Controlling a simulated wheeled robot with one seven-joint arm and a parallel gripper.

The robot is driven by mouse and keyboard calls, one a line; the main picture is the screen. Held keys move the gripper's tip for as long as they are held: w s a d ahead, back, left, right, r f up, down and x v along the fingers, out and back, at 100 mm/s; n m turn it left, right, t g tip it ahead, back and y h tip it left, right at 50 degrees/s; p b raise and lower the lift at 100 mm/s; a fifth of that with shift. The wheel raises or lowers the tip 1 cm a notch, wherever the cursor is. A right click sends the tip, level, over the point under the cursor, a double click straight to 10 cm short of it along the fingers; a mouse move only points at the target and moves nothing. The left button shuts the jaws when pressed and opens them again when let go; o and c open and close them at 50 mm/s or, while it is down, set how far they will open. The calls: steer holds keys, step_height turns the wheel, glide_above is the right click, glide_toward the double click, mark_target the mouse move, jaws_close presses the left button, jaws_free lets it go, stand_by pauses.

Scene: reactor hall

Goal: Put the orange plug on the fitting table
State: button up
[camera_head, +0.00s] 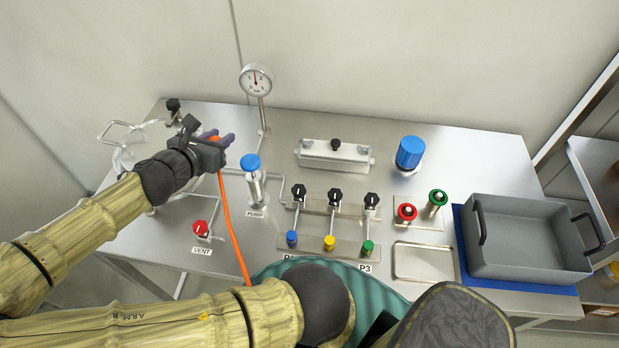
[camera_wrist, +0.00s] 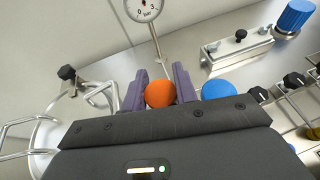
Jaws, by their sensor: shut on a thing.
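My gripper (camera_head: 219,138) is above the back left part of the steel fitting table (camera_head: 395,135). Its purple fingers are shut on the orange plug (camera_wrist: 160,94), which shows as a rounded orange end between them in the wrist view. In the head view only a bit of orange shows at the fingers. A thin orange cord (camera_head: 230,222) hangs from the gripper and runs down across the front edge, passing behind my arm. The plug's far side is hidden.
A gauge (camera_head: 256,82) on a stalk stands behind the gripper. A blue-capped pump (camera_head: 254,180) is to its right, a red vent valve (camera_head: 202,230) in front. A bent pipe frame (camera_head: 117,131) is at left. A grey crate (camera_head: 520,263) sits at right, beside a shallow tray (camera_head: 424,279).

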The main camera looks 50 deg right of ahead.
steer(key=shift+w+f, duration=0.3)
steer(key=shift+w, duration=0.3)
steer(key=shift+s, duration=0.1)
glide_above(241, 179)
steer(key=s+a, duration=0.2)
steer(key=a, duration=0.2)
steer(key=f, duration=0.9)
steer(key=f+b, duration=0.1)
steer(key=f, duration=0.3)
steer(key=shift+w+f, duration=0.2)
steer(key=shift+w, duration=0.05)
steer(key=d, duration=0.1)
steer(key=w+d+p, duration=0.1)
steer(key=d, duration=0.1)
steer(key=shift+w+d+f, duration=0.15)
steer(key=shift+d, duration=0.15)
steer(key=shift+w+d, duration=0.1)
steer(key=shift+d, duration=0.05)
